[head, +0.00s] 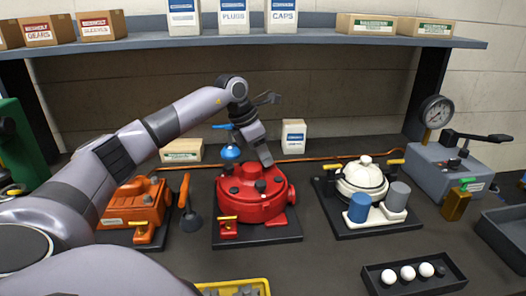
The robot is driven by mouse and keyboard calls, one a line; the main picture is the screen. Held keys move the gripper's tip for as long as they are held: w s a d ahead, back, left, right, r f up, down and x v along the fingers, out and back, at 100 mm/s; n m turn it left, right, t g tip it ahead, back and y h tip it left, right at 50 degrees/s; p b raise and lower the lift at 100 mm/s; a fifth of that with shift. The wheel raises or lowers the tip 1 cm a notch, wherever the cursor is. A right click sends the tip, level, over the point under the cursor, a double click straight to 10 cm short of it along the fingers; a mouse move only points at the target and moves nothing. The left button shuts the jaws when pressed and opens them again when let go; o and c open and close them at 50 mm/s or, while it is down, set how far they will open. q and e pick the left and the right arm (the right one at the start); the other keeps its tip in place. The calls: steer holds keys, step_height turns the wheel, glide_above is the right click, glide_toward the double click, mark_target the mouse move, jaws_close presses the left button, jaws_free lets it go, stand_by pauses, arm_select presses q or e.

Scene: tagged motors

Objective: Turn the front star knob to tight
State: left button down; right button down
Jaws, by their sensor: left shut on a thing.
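A red motor (262,211) stands on a dark base plate in the middle of the bench, with several dark knobs on its top. One dark knob (260,186) shows toward the front of the top. My left gripper (266,163) comes down from above, tilted, with its fingertips at the top of the red motor. It is shut on what looks like a dark star knob there. The fingers hide most of it, so I cannot tell which knob it is or how far it is turned. My right gripper is not in view.
A blue-handled part (230,152) stands left of my gripper. An orange motor (140,202) is on the left and a cream motor (360,180) with blue and grey cylinders on the right. A black tray (412,284) holds white balls. A shelf (300,42) spans the back.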

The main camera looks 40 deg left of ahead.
arm_select(q)
steer(key=shift+w+r, duration=0.1)
steer(key=shift+r, duration=0.1)
steer(key=c, duration=0.8)
jaws_free()
steer(key=shift+c, duration=0.2)
steer(key=shift+f, duration=0.1)
steer(key=v, duration=0.7)
steer(key=shift+b, duration=0.4)
